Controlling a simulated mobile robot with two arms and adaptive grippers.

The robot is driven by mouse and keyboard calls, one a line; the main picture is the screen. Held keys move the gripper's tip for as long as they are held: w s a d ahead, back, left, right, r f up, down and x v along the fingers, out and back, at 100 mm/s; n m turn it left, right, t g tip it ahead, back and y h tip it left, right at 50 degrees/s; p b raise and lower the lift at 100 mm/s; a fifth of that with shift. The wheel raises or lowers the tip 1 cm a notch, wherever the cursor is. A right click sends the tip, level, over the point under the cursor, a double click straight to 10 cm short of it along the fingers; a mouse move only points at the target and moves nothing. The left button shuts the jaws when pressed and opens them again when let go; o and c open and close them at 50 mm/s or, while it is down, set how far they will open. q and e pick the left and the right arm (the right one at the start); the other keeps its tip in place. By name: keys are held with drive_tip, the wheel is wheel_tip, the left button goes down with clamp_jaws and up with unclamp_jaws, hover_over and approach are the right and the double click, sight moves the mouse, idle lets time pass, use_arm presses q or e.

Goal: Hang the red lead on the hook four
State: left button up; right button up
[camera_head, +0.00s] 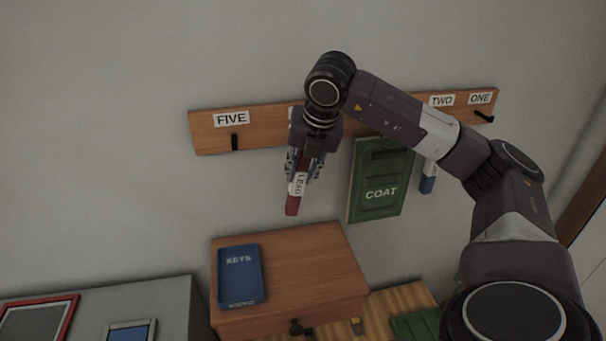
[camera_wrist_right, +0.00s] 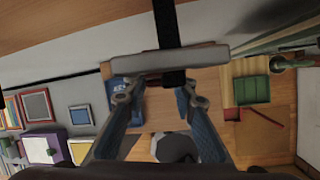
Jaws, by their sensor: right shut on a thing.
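The red lead (camera_head: 292,206) has a white label reading LEAD. My right gripper (camera_head: 304,167) is shut on it, in front of the wall just below the wooden hook board (camera_head: 268,136). The lead's lower red end points down. Labels FIVE, TWO and ONE are readable on the board. My right gripper and arm cover the stretch between FIVE and TWO, so hook four is hidden in the head view. In the right wrist view, a pale grey bar (camera_wrist_right: 205,56) and a black upright strip cross in front of the fingers (camera_wrist_right: 158,98). My left gripper is out of view.
Hook five (camera_head: 234,142) is empty. Below, a blue KEYS tray (camera_head: 239,284) lies on a wooden cabinet (camera_head: 315,262). The wall left of the board is clear.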

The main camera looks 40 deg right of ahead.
drive_tip(key=shift+w+d, duration=0.15)
drive_tip(key=shift+w, duration=0.1)
drive_tip(key=shift+w+d+f+b, duration=0.35)
drive_tip(key=shift+w+f+b, duration=0.05)
drive_tip(key=shift+w+f, duration=0.25)
drive_tip(key=o, duration=1)
